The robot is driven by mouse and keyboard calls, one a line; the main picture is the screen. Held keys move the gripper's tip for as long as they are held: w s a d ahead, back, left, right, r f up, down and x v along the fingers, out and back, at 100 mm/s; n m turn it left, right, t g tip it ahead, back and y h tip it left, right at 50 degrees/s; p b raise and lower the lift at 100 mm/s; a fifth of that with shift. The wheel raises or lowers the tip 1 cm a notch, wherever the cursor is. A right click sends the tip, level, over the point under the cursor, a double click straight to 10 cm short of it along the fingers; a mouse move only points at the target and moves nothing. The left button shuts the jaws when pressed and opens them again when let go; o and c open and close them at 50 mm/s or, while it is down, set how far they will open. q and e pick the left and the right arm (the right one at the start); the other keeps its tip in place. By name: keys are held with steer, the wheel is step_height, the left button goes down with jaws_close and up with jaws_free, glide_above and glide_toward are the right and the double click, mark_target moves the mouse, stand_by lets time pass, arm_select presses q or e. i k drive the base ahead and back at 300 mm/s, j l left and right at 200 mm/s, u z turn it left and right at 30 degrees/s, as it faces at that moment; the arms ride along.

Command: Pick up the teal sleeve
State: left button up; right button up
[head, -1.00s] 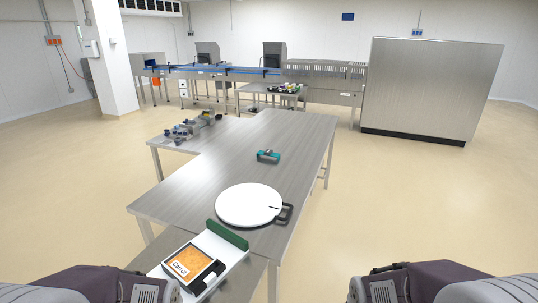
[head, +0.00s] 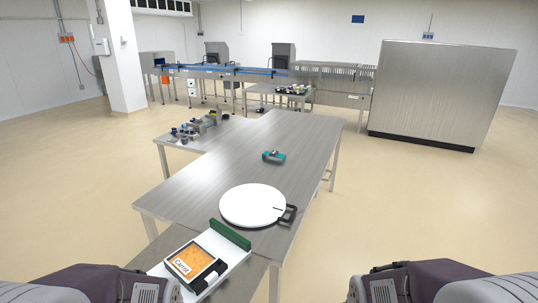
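A small teal object (head: 274,156), which seems to be the teal sleeve, lies on the steel table (head: 210,177) beyond the white disc. It has grey or dark parts at its side, too small to make out. Parts of my two arms show at the bottom left and bottom right corners of the head view. Neither of my grippers is in the picture, and nothing is seen touching the teal object.
A white round disc (head: 251,204) with a dark handle (head: 288,215) lies nearer on the table. A carrot tray (head: 190,263) sits on a white platform with a green block (head: 230,235). Several small items (head: 188,130) stand at the back left. A large steel cabinet (head: 440,95) stands right.

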mark_target(275, 154)
steer(key=i+l+u, duration=0.25)
steer(key=l+u, duration=0.15)
steer(key=l, duration=0.25)
steer(key=i+l+u, duration=0.2)
steer(key=l+u, duration=0.15)
steer(key=l, duration=0.35)
steer(key=i+l+u, duration=0.1)
steer(key=l+u, duration=0.3)
steer(key=l, duration=0.3)
steer(key=l+u, duration=0.4)
steer(key=l, duration=0.35)
steer(key=i+l+u, duration=0.2)
steer(key=l+u, duration=0.2)
steer(key=l, duration=0.35)
steer(key=i+l+u, duration=0.15)
steer(key=l+u, duration=0.3)
steer(key=l, duration=0.35)
steer(key=l+u, duration=0.4)
steer(key=l, duration=0.35)
steer(key=k+l+u, duration=0.15)
steer(key=l+u, duration=0.25)
steer(key=l, duration=0.4)
